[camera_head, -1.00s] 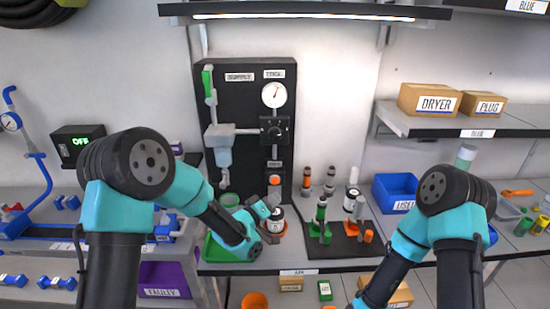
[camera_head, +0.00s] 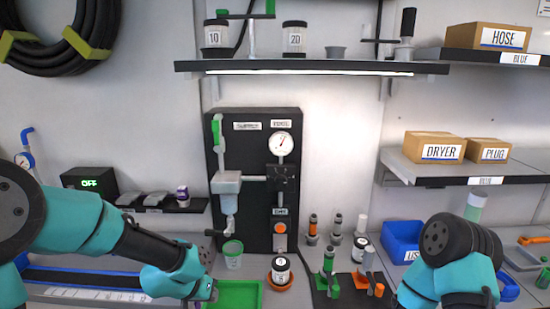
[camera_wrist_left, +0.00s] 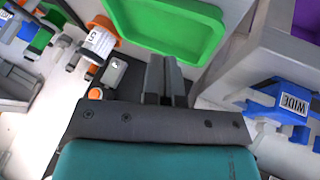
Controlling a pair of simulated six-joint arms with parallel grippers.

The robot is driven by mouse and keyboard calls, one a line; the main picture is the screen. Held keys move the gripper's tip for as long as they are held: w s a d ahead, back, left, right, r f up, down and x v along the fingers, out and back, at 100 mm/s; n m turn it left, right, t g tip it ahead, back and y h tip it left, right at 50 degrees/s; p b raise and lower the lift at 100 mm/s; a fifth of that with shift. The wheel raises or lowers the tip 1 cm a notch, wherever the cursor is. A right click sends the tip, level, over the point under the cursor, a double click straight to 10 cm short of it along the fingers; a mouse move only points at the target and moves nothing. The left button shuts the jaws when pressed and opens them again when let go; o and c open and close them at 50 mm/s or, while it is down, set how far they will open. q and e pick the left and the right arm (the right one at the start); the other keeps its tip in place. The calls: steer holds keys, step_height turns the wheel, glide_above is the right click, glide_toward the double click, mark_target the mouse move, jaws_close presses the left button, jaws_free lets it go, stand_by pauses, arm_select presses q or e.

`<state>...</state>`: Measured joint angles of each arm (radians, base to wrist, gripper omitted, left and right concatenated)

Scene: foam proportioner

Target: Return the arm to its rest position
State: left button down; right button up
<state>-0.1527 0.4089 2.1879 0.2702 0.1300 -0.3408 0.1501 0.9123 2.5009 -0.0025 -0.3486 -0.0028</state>
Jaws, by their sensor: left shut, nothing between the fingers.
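A black panel (camera_head: 258,180) with gauge stands at the back. A white jar (camera_head: 281,268) sits in an orange dish right of the tray. Green and orange fittings (camera_head: 327,274) and a blue bin (camera_head: 402,238) are further right.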

arm_select(q)
steer(key=s+f+m+g+h, duration=0.1)
steer(key=s+g, duration=0.3)
steer(key=s, duration=0.5)
steer(key=s+a+f+n+y, duration=0.1)
steer(key=s+f, duration=0.3)
steer(key=f, duration=0.9)
steer(key=s+a+f+n+y, duration=0.1)
steer(key=s+a+f+n, duration=0.1)
steer(key=f, duration=1.1)
steer(key=shift+s+a+n, duration=0.4)
steer(key=shift+s+n, duration=0.2)
steer(key=shift+s, duration=0.4)
